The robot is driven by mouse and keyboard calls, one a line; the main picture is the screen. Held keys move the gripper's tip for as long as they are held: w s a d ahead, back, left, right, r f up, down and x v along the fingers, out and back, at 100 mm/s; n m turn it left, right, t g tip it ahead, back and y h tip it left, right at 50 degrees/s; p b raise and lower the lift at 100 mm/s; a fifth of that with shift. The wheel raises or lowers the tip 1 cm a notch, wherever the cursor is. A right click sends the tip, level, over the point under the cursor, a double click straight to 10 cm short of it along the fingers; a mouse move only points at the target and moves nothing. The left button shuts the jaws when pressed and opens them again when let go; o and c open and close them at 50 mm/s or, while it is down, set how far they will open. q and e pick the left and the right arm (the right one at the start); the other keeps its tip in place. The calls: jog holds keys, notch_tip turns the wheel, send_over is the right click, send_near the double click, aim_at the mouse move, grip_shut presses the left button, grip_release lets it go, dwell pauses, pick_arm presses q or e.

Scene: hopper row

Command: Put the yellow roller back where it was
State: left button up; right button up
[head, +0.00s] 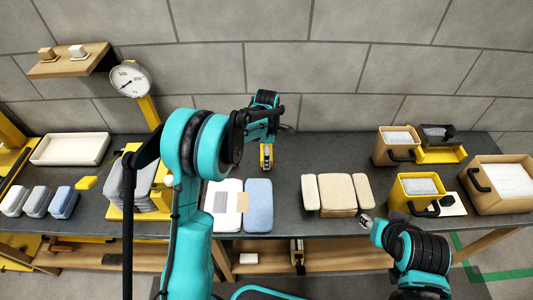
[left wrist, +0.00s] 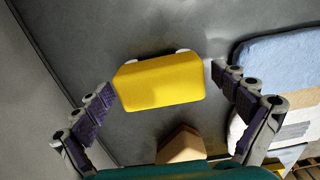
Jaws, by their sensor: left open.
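A yellow block-shaped thing, which I take for the yellow roller (left wrist: 160,82), lies on the dark bench top in the left wrist view, with small white bits at its far edge. It also shows in the head view (head: 266,158), near the back of the bench, partly covered by my arm. My left gripper (left wrist: 163,85) is open, with one finger on each side of the yellow thing and a gap at both sides. A tan wooden piece (left wrist: 182,146) shows just nearer the wrist, partly hidden. My right gripper (head: 367,221) hangs near the bench's front edge; its jaws are too small to read.
White and blue bags (head: 258,204) lie in front of the yellow thing; tan bags (head: 336,193) lie to the right. Hoppers (head: 397,146) stand farther right. A white tray (head: 70,149) is at the left. The wall is close behind.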

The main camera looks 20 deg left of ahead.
pick_arm(q)
notch_tip(320, 180, up, 11)
jog(key=p, duration=0.3)
jog(key=shift+p, duration=0.4)
jog(key=s+r+m+t, duration=0.4)
jog(key=s+r+m, duration=0.7)
jog(key=s, duration=0.3)
jog(key=s+f+m+t, duration=0.2)
jog(key=s+m+t, duration=0.1)
jog(key=s+m, duration=0.7)
jog(key=shift+s+f, duration=0.35)
jog(key=shift+s, duration=0.55)
jog(key=shift+a, duration=0.1)
